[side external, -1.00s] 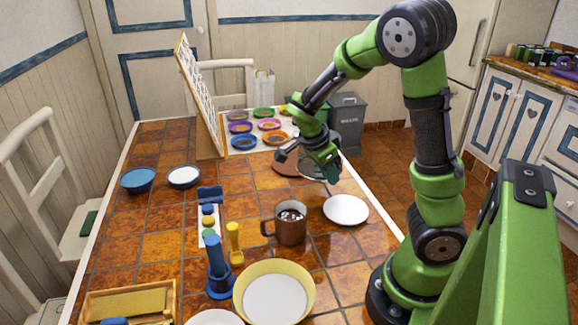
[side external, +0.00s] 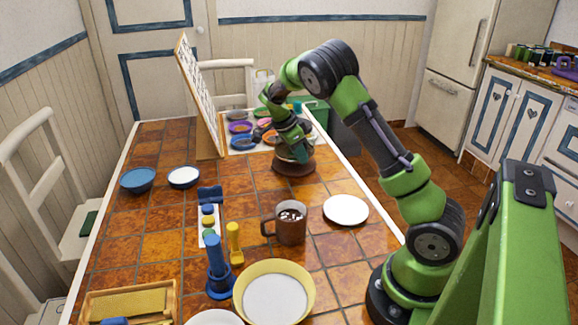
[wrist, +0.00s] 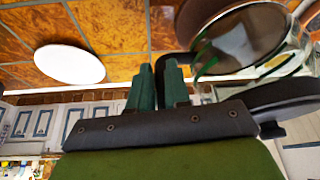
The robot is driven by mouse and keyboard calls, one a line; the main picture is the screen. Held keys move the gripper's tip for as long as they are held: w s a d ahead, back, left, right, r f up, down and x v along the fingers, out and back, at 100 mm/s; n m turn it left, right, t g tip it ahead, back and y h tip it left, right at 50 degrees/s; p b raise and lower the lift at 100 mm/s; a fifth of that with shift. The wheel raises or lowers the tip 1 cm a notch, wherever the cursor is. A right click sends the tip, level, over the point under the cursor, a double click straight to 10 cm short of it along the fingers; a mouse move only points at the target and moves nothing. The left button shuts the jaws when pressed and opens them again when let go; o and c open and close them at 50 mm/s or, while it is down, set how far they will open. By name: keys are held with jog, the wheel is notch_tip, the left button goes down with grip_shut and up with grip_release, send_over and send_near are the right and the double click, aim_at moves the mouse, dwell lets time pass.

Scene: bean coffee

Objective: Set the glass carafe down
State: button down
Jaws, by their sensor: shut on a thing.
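The glass carafe (wrist: 243,42) fills the upper right of the wrist view, with clear walls and a dark handle (wrist: 178,62). My gripper (wrist: 159,72) is shut on this handle, with its two green fingertips close together. In the side view my gripper (side external: 301,152) is low over the far right of the table, at a brown round base (side external: 293,169). The carafe is largely hidden there by my gripper. It appears at or just above the base; I cannot tell whether they touch.
A white plate (side external: 345,210) and a brown mug (side external: 290,224) with dark contents stand nearer the camera. Several coloured bowls (side external: 240,142) sit behind, beside an upright white board (side external: 200,95). Bare tiles lie left of the base.

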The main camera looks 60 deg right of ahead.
jog(key=shift+f, duration=1.25)
jog(key=c, duration=1.1)
grip_release()
jog(key=shift+f, duration=0.15)
